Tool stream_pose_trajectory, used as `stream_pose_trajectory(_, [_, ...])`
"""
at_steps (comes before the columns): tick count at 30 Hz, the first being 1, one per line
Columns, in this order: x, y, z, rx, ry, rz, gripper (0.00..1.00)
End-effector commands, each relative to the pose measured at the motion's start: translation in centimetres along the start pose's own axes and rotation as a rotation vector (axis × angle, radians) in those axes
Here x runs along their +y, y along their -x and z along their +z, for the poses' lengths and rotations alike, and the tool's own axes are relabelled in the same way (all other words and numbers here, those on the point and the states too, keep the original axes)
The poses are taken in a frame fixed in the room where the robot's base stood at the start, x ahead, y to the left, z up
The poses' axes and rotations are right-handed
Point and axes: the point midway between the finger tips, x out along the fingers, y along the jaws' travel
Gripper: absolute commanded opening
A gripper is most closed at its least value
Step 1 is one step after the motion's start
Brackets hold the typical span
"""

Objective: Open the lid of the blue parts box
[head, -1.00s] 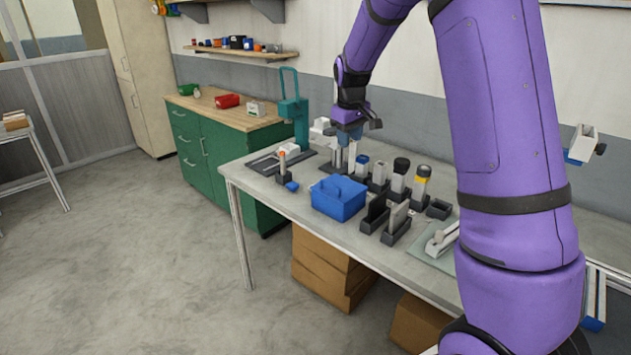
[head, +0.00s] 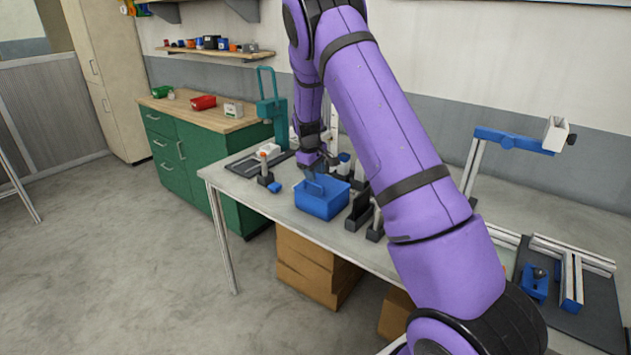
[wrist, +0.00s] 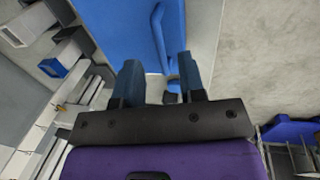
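The blue parts box (head: 322,206) stands on the grey workbench. Its lid looks shut. The wrist view shows the flat blue lid (wrist: 115,22) with a raised blue bar handle (wrist: 159,38). My gripper (head: 313,178) is at the top of the box in the head view. In the wrist view my gripper (wrist: 158,66) is open, its two blue-grey fingers apart. The near end of the handle shows between the fingers, closer to the right one. I cannot tell whether a finger touches it. My arm hides part of the bench behind the box.
Dark holders (head: 360,210) with upright parts stand close to the right of the box. A teal press (head: 271,108) stands behind left. A blue-and-silver frame (head: 515,140) is far right. Bare bench lies front left.

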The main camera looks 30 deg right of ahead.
Motion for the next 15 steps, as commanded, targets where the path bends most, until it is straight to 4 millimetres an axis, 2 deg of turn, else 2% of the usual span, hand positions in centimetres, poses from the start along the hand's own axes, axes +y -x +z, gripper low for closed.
stream_pose_trajectory(3, [0.0, -1.8, 0.0, -0.002, 0.0, -0.001, 0.37])
stream_pose_trajectory(6, [0.0, -2.8, 0.0, 0.0, -0.001, 0.0, 0.37])
stream_pose_trajectory(15, [0.0, -3.7, 0.0, 0.0, 0.0, 0.0, 0.37])
